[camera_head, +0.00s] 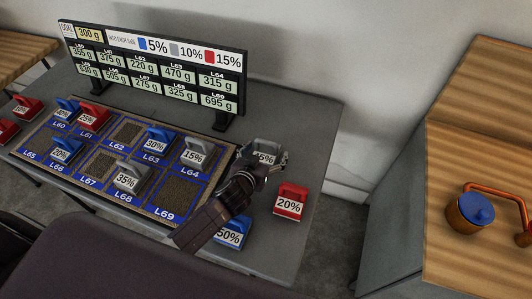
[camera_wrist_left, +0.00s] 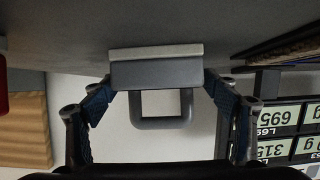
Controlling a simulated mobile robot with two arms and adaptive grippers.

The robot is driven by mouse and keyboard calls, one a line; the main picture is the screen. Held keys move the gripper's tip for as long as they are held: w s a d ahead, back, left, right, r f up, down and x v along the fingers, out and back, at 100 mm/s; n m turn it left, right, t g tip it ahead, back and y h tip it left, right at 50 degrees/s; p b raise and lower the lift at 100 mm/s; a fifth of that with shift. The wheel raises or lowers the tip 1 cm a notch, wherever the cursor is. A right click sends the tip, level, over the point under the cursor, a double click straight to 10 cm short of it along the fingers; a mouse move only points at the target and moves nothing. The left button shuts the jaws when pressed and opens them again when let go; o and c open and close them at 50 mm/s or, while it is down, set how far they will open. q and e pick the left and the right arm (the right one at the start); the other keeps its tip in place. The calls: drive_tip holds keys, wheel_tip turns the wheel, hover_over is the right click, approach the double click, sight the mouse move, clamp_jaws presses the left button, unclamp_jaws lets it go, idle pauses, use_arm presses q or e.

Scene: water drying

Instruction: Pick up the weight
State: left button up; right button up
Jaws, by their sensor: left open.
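A grey weight (camera_head: 265,157) with a partly covered label ending in 5% stands on the grey table, right of the blue mat. My left gripper (camera_head: 262,153) is at this weight and partly hides it. In the left wrist view the grey weight (camera_wrist_left: 155,75), with its square loop handle, sits between the spread fingers of my left gripper (camera_wrist_left: 160,92). The fingers are open on either side of it; I cannot tell whether they touch it. My right gripper is not in view.
A red 20% weight (camera_head: 290,201) and a blue 50% weight (camera_head: 232,231) stand nearby. Grey 15% (camera_head: 196,152) and 35% (camera_head: 129,178) weights stand on the mat (camera_head: 165,213). A display board (camera_head: 150,62) stands behind. A wooden surface (camera_head: 480,150) lies right, across a gap.

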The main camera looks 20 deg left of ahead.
use_arm(q)
drive_tip(key=c, duration=1.5)
drive_tip(key=shift+r, duration=0.1)
drive_tip(key=shift+c, duration=0.7)
drive_tip(key=shift+r, duration=0.1)
